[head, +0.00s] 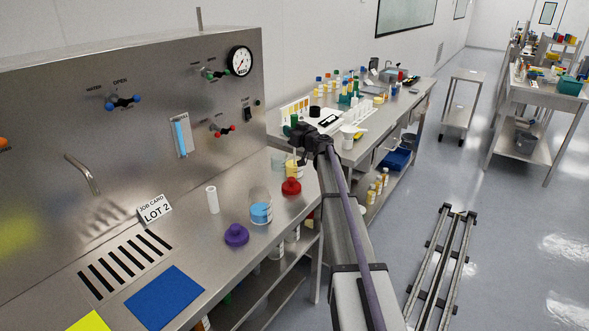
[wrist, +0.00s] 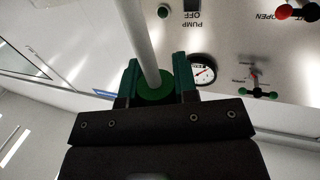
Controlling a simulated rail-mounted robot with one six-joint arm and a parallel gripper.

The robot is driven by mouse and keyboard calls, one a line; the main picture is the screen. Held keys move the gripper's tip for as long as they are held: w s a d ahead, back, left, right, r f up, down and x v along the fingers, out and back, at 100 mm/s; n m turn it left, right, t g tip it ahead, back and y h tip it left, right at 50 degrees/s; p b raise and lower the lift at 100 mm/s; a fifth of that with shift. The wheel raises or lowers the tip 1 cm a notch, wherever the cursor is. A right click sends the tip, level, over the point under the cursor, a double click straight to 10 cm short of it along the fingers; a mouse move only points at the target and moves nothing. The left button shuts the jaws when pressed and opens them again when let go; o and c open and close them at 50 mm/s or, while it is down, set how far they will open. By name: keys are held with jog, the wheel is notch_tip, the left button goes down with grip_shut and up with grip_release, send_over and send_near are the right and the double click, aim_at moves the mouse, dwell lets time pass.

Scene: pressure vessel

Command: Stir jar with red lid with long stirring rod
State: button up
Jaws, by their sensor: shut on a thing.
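My gripper (head: 294,128) is at the far right end of the steel bench, above a jar with yellow contents (head: 293,170). In the wrist view my gripper (wrist: 158,85) has its green fingers shut on a pale stirring rod (wrist: 142,40) with a round green end (wrist: 157,89). The rod runs away from the camera; its far tip is out of that view. In the head view I cannot tell whether the rod is inside the jar. A red lid (head: 291,187) lies on the bench in front of the yellow jar, apart from it.
A clear jar with blue contents (head: 261,211) stands left of the red lid, near a purple lid (head: 236,235). A white cylinder (head: 212,200) stands further left. The steel panel (head: 150,150) with valves and a gauge (head: 240,61) rises behind. Another bench (head: 400,105) holds bottles.

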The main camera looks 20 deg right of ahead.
jog(key=shift+r, duration=0.1)
notch_tip(320, 180, up, 14)
jog(key=p, duration=1.3)
jog(key=shift+f+p, duration=0.25)
jog(key=shift+p, duration=0.15)
